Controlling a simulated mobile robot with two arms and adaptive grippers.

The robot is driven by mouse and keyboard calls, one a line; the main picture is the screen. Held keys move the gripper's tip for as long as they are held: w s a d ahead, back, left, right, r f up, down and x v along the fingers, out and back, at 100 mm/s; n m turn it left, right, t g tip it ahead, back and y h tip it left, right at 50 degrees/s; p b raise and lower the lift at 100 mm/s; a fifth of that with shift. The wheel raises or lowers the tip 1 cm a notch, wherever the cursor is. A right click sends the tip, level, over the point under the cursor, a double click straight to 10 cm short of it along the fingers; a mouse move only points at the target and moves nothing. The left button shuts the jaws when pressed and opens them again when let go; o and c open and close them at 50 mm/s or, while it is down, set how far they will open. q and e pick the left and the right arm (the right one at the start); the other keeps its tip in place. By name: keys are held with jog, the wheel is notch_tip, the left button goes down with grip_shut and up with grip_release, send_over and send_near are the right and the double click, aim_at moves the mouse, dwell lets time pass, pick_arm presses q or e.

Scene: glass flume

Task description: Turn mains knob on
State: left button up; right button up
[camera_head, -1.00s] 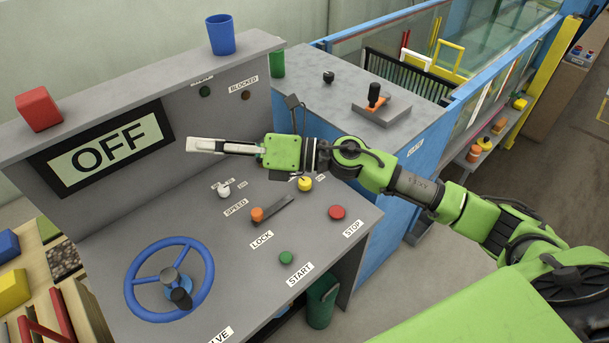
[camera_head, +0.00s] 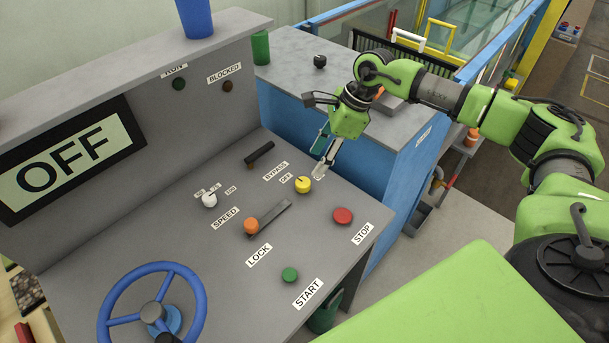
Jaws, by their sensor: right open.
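No label reading "mains" is legible on the grey console (camera_head: 180,250). A yellow knob (camera_head: 303,185) has a BYPASS label and an OFF mark beside it. A dark bar-shaped handle (camera_head: 260,152) lies further back. A white knob (camera_head: 209,200) has the SPEED label, and an orange knob (camera_head: 251,226) with a grey bar is by LOCK. The display (camera_head: 68,160) reads OFF. My right gripper (camera_head: 318,174) points down just right of and behind the yellow knob, open and empty; contact cannot be told. My left gripper is not in view.
A green START button (camera_head: 290,275), red STOP button (camera_head: 343,216) and blue handwheel (camera_head: 152,312) are on the console. A blue cup (camera_head: 194,18) stands on its top ledge. A blue cabinet (camera_head: 395,160) with a grey top stands behind my right gripper.

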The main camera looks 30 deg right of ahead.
aim_at(303, 182)
jog(key=p+x, duration=0.2)
jog(key=x, duration=0.5)
jog(key=shift+w+a+f, duration=0.1)
jog(key=shift+a+f, duration=0.1)
jog(key=shift+f, duration=0.15)
jog(key=shift+w+a+f, duration=0.1)
jog(key=shift+f, duration=0.5)
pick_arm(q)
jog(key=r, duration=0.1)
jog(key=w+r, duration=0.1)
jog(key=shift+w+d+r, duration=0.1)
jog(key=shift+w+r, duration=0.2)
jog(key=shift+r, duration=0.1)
pick_arm(e)
jog(key=c, duration=1.1)
